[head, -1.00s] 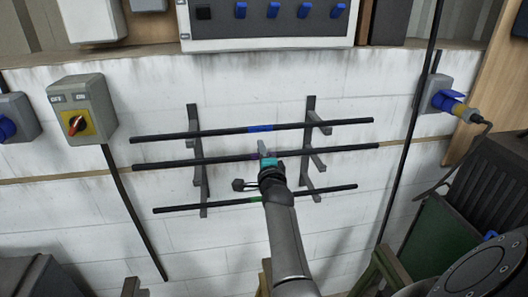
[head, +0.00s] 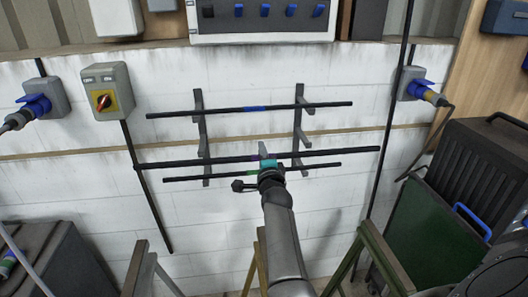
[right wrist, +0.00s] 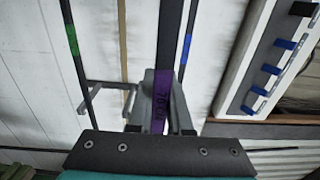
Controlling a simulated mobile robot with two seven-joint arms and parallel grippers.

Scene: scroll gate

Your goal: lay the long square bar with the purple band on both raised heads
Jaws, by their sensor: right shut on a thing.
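The long dark square bar (head: 220,161) runs nearly level in front of the wall rack, its right end a little higher in the head view. My right gripper (head: 267,160) is shut on it near its middle. In the right wrist view the bar's purple band (right wrist: 161,95) with dark lettering shows between the fingers (right wrist: 160,118); the band is mostly hidden in the head view. Tops of stands show low in the head view, a brownish one (head: 139,266) at left and a green one (head: 374,246) at right; I cannot tell whether these are the raised heads. My left gripper is out of view.
A blue-banded bar (head: 200,111) and a green-banded bar (head: 205,177) rest on the wall rack (head: 198,103). A switch box (head: 106,92) is left of it, a plug socket (head: 412,83) right. A green panel (head: 428,225) and dark case (head: 480,165) stand at right.

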